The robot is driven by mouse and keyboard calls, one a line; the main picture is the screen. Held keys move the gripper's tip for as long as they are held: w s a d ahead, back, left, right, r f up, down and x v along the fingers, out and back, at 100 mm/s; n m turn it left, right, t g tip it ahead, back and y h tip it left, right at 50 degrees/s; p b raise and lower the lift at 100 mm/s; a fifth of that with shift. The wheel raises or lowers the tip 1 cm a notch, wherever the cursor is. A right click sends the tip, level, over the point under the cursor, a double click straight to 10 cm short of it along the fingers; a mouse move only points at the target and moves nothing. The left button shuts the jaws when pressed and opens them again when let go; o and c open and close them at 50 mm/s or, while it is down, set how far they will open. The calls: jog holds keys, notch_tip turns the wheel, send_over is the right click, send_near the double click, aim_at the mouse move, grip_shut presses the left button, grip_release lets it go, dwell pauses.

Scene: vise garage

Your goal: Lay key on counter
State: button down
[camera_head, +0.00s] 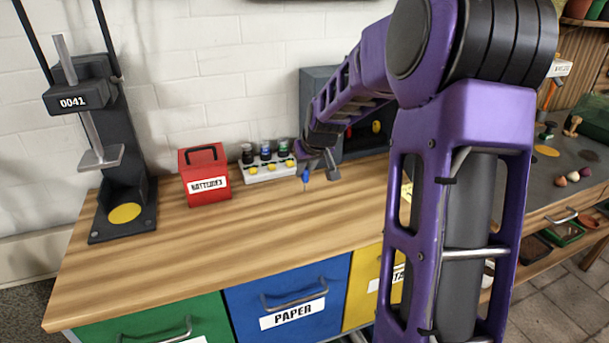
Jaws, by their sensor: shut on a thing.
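My gripper (319,168) is at the end of my purple arm, over the back middle of the wooden counter (240,232). It is shut on a small blue-headed key (305,176), whose thin shaft points down. The key shows at the left fingertip, just above or at the counter top; I cannot tell whether it touches the wood. Part of the counter's right side is hidden behind my arm.
A red batteries box (205,175) and a white rack with several bottles (269,168) stand left of the gripper. A dark press (118,150) stands at the far left. A grey open cabinet (362,140) is behind the gripper. The counter's front and middle are clear.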

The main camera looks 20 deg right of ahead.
jog(key=shift+f, duration=0.35)
jog(key=shift+f, duration=0.15)
jog(key=c, duration=0.9)
grip_release()
jog(key=shift+o, duration=0.2)
jog(key=shift+s+r, duration=0.15)
jog(key=shift+r, duration=0.35)
jog(key=p+v, duration=0.2)
jog(key=v, duration=0.9)
jog(key=shift+r, duration=0.1)
